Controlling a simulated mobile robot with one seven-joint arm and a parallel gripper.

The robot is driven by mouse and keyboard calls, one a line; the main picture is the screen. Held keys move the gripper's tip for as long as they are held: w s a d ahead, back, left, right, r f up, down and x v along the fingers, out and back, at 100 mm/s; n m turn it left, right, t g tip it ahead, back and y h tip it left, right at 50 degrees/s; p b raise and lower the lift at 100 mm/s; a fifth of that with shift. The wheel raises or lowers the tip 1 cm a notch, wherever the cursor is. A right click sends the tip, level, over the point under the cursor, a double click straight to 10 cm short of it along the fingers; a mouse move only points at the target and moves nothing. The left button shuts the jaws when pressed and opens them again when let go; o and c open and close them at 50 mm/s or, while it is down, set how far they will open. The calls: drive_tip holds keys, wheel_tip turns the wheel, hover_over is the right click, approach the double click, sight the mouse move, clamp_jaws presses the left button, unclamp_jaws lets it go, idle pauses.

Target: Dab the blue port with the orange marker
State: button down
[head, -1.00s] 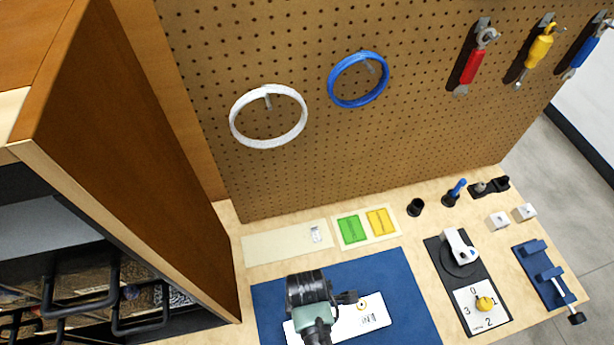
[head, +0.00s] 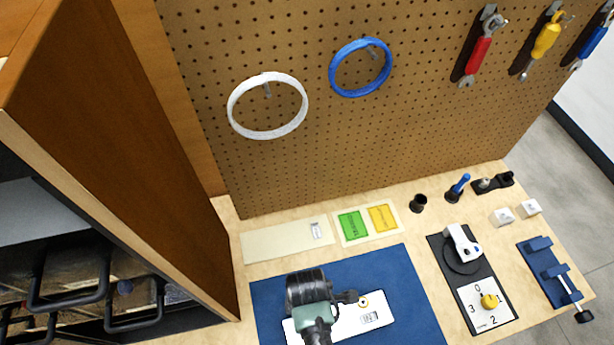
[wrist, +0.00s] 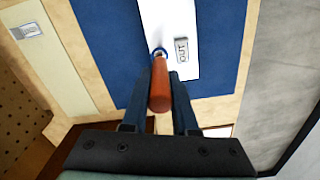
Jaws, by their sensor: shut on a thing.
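My gripper (wrist: 158,112) is shut on the orange marker (wrist: 159,84), which sits between its two dark fingers in the wrist view. The marker's far end lies over a small blue ring (wrist: 158,52), apparently the blue port, on the white plate (wrist: 175,20). The marker covers part of the ring, and I cannot tell whether they touch. A label reading OUT (wrist: 182,50) is beside it. In the head view my gripper (head: 348,297) is low over the white plate (head: 345,325), close to a yellowish ring (head: 363,302). The marker cannot be made out there.
The plate lies on a blue mat (head: 415,290). Green (head: 351,225) and yellow (head: 382,217) cards lie behind it. A dial panel (head: 488,303) and a blue clamp (head: 552,272) are to the right. A wooden cabinet (head: 130,160) rises at the left, a pegboard (head: 300,170) behind.

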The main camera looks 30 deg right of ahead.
drive_tip(key=shift+f, duration=0.6)
idle(1.6)
wheel_tip(320, 180, up, 7)
drive_tip(key=p, duration=0.7)
drive_tip(key=shift+r, duration=0.1)
idle(0.6)
